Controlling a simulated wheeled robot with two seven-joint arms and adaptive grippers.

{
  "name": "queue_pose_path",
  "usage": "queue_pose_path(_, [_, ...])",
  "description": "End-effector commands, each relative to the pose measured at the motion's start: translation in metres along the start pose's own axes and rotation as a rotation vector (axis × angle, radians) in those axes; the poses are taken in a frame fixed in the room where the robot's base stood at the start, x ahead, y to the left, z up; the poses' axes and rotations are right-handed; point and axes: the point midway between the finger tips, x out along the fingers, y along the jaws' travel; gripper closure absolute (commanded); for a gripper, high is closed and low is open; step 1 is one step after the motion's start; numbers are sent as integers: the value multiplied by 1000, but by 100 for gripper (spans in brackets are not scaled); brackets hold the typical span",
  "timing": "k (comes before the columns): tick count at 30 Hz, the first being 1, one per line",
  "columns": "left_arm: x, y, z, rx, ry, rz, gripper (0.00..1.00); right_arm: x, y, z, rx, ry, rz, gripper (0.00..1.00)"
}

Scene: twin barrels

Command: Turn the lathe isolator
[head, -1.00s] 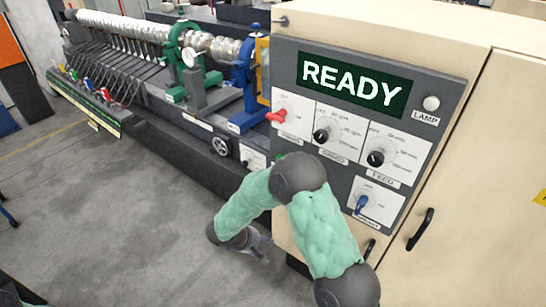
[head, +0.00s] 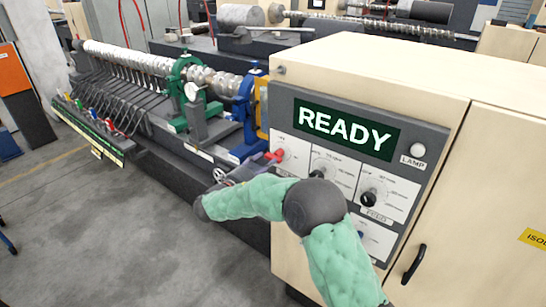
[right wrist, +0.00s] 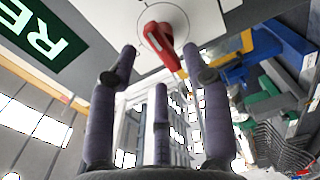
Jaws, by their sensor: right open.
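A red lever knob (head: 276,156) sits on a white dial plate at the upper left of the grey control panel, under the lit READY display (head: 345,130). My right gripper (head: 255,166) is just left of this knob, its arm crossing in front of the panel. In the right wrist view, the red knob (right wrist: 161,38) points down and right between the spread fingertips of my open right gripper (right wrist: 160,62). The fingers are around or just short of it; contact cannot be told. My left gripper is out of view.
Two black knobs (head: 369,199) are right of the red one; my arm partly hides the lower panel. A black door handle (head: 417,261) projects below. The lathe with green (head: 190,97) and blue supports stands left of the cabinet.

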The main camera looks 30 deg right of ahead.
Motion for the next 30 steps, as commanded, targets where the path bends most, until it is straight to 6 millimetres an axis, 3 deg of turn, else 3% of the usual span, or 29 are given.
queue_pose_path(3, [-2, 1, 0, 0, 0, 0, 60, 21, 0, 1, 0, -2, 0, 51])
queue_pose_path(9, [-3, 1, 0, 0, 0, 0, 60, 43, 0, 0, 0, -1, -1, 51])
queue_pose_path(21, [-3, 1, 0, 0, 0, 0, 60, 50, 0, 0, -1, 1, -2, 51])
queue_pose_path(22, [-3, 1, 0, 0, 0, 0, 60, 50, 0, 0, -1, 1, -2, 54])
queue_pose_path(27, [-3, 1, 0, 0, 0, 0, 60, 50, 0, 0, -1, 1, -2, 100])
queue_pose_path(30, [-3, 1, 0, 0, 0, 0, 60, 50, 0, 0, 0, 1, -1, 100])
